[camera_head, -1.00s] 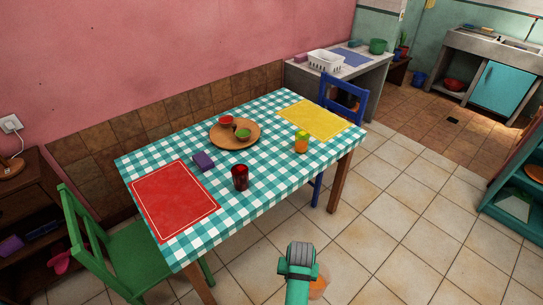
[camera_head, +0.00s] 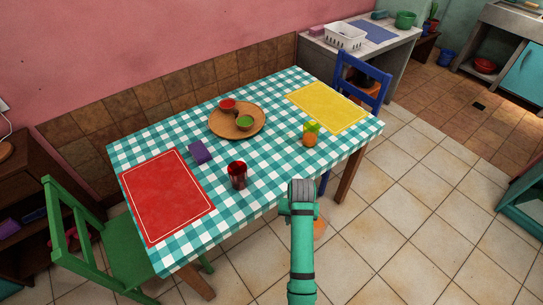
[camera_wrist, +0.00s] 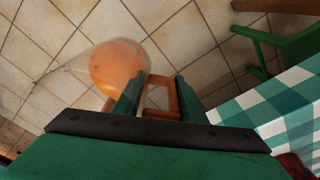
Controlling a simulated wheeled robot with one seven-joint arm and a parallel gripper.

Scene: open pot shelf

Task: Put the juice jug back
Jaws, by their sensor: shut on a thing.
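The juice jug (camera_wrist: 118,68) shows in the wrist view as a clear, rounded vessel with orange juice, off to the left of my fingers. My gripper (camera_wrist: 155,86) is shut on the jug, at what looks like its handle; the grip itself is partly hidden. In the head view, my arm hides most of the jug, and only a bit of orange (camera_head: 320,229) shows to its right. The jug is over the tiled floor, in front of the near edge of the checked table (camera_head: 270,187).
The table holds a dark red glass (camera_head: 237,175), an orange-and-green item (camera_head: 310,135), a purple block (camera_head: 199,152), a wooden tray (camera_head: 222,128) with bowls, and red (camera_head: 165,195) and yellow (camera_head: 328,107) mats. Green (camera_head: 125,245) and blue (camera_head: 362,82) chairs stand beside it.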

